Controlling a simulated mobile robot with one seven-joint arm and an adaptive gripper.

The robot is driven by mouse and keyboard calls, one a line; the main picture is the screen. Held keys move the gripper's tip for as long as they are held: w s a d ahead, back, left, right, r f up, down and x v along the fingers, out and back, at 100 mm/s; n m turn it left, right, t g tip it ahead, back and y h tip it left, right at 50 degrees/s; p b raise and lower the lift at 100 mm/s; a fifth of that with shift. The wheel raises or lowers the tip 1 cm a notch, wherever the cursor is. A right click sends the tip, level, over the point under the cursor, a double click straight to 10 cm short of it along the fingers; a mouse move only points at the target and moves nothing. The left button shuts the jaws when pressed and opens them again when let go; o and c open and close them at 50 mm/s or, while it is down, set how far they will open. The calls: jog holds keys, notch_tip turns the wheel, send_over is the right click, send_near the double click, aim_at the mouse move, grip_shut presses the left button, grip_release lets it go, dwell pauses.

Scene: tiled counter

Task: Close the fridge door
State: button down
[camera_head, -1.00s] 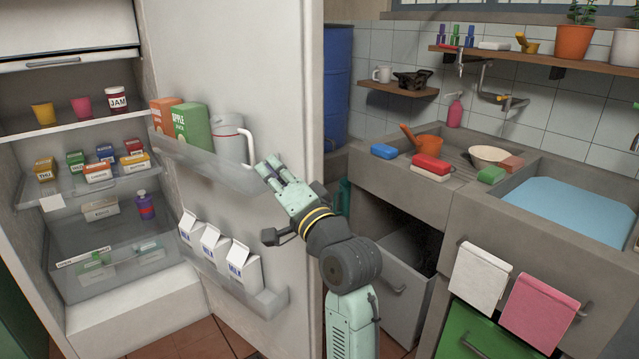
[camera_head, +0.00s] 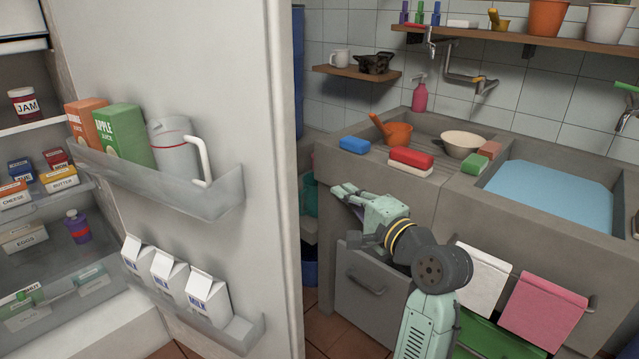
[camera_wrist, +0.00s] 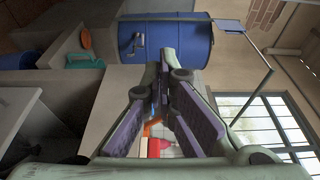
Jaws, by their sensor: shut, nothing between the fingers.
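The white fridge door (camera_head: 235,60) stands wide open in the head view, its inner side facing me. Its free edge is the vertical strip left of the picture's middle. The upper door shelf holds an orange carton, a green juice carton (camera_head: 124,136) and a grey jug (camera_head: 172,146). The lower shelf holds milk cartons (camera_head: 168,277). The open fridge interior (camera_head: 25,170) is at the left, partly out of frame. My gripper (camera_head: 338,192) is shut and empty, right of the door's free edge and apart from it in the picture. In the wrist view, my fingers (camera_wrist: 165,65) come together in front of a blue barrel.
A grey drawer (camera_head: 370,295) stands under the sink counter, close to my arm. The counter holds a blue water basin (camera_head: 550,195), sponges and a bowl (camera_head: 463,144). The blue barrel (camera_wrist: 190,35) stands behind the door. Little floor shows between door and drawer.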

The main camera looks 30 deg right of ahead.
jog(key=w+a+p, duration=0.2)
jog(key=w+a, duration=0.2)
jog(key=w, duration=0.3)
jog(key=shift+w+a, duration=0.15)
jog(key=shift+a, duration=0.1)
dwell(0.4)
